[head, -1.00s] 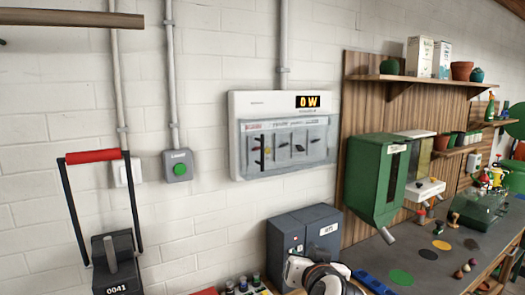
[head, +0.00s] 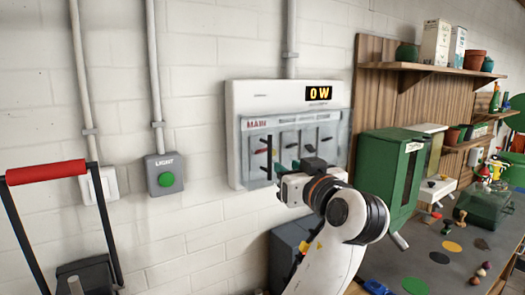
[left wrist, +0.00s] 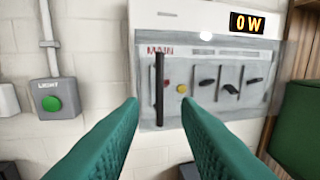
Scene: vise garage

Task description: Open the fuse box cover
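The white fuse box (head: 235,140) hangs on the wall in the head view, with an orange "0 W" display at its upper right. Its see-through cover (head: 341,128) lies over the row of switches; it also fills the middle of the left wrist view (left wrist: 225,112). A dark upright handle (left wrist: 159,92) stands at the cover's left side, under the word MAIN. My left gripper (head: 290,168) is in front of the box's lower part. In the left wrist view, its green fingers (left wrist: 160,106) are apart and empty, with the handle seen between them. My right gripper is out of view.
A grey light switch with a green button (head: 166,179) is on the wall left of the box. A green dispenser (head: 385,170) stands close on the right. A dark grey cabinet (head: 285,255) is below.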

